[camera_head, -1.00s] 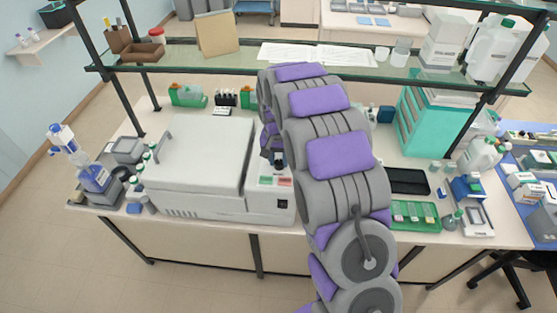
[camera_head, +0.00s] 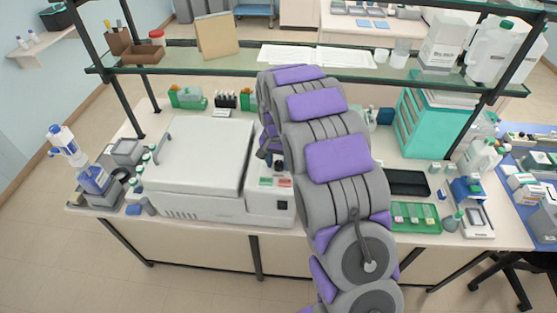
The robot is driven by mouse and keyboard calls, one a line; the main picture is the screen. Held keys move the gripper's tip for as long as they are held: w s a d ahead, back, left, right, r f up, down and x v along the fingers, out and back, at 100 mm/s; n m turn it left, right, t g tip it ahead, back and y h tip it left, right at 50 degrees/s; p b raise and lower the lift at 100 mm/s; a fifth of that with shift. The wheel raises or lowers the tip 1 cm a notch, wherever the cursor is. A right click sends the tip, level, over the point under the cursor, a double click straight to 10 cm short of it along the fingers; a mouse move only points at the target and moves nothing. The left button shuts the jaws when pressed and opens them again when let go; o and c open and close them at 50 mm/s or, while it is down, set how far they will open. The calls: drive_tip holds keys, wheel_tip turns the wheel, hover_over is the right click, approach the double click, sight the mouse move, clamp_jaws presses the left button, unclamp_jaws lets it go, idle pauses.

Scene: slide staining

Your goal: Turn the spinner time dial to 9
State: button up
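The spinner (camera_head: 195,160) is the large white box with a grey-white lid and a handle, on the bench left of centre. Its control panel (camera_head: 269,206) is at its right end, with a green and a red label or display and a black switch below. I cannot make out the time dial or its setting; the upper panel is partly covered by my arm. My gripper (camera_head: 272,159) is small and dark in this view, pointing down at the top of the panel. Whether it touches a dial, and whether its fingers are open, cannot be seen.
A glass shelf (camera_head: 180,58) with papers and a box runs above the back of the bench. Green racks (camera_head: 187,97) stand behind the spinner, bottles (camera_head: 93,177) at its left. A teal cabinet (camera_head: 425,125) and a green tray (camera_head: 415,216) are right of my arm.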

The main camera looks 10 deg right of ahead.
drive_tip(key=shift+o, duration=0.7)
drive_tip(key=shift+w, duration=0.1)
drive_tip(key=shift+r, duration=0.25)
wheel_tip(320, 180, up, 17)
drive_tip(key=a, duration=0.1)
drive_tip(key=shift+w, duration=0.35)
drive_tip(key=shift+f, duration=0.1)
drive_tip(key=s+f+n+b, duration=0.2)
drive_tip(key=s+f+b, duration=0.2)
drive_tip(key=s, duration=1)
drive_tip(key=s+f+n+g+b, duration=0.1)
drive_tip(key=s+f+b, duration=0.3)
drive_tip(key=s, duration=1)
drive_tip(key=s+d+f+n+b, duration=0.1)
drive_tip(key=s+f+b, duration=0.3)
drive_tip(key=s, duration=1.1)
wheel_tip(320, 180, down, 3)
drive_tip(key=shift+r+n, duration=0.1)
drive_tip(key=shift+n, duration=0.8)
